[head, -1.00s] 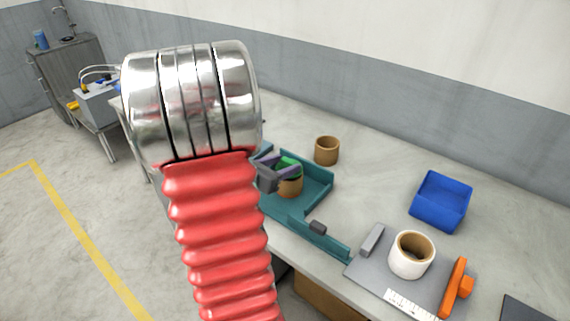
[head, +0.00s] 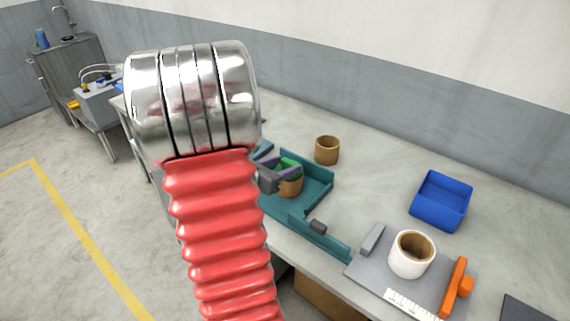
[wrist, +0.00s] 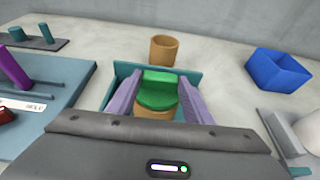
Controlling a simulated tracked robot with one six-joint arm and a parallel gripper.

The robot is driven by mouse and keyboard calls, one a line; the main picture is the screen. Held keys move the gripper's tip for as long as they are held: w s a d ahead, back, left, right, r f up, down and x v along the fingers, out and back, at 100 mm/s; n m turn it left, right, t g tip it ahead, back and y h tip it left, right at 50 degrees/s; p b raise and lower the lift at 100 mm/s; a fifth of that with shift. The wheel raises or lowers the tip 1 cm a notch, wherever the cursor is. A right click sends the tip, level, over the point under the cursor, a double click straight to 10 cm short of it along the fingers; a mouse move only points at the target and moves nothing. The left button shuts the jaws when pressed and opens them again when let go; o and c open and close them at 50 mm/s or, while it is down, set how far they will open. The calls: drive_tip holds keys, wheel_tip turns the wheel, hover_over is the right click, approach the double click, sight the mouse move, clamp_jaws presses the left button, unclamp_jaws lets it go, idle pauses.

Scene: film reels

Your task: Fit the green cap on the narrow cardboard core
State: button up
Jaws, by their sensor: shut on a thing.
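The green cap (wrist: 158,92) is between the two purple fingers of my gripper (wrist: 157,100), which is shut on it. A cardboard core (wrist: 154,114) stands directly below the cap, inside the teal tray (wrist: 196,75). The cap appears to be at the core's top, but I cannot tell whether it is seated. In the head view the cap (head: 290,164) and the core (head: 291,187) are partly hidden by my gripper (head: 281,171). A second cardboard core (head: 327,150) stands free behind the tray, and it also shows in the wrist view (wrist: 164,50).
A blue bin (head: 441,200) stands to the right. A white roll (head: 411,255) stands on a grey plate with an orange handle (head: 457,287). In the wrist view, a teal board (wrist: 60,85) with a purple peg lies left. The bench between the free core and bin is clear.

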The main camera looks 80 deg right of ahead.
drive_tip(key=shift+f, duration=0.25)
drive_tip(key=o, duration=0.8)
drive_tip(key=shift+c, duration=0.2)
drive_tip(key=v, duration=1.1)
drive_tip(key=shift+w, duration=0.2)
idle(0.4)
drive_tip(key=shift+f, duration=0.1)
idle(0.9)
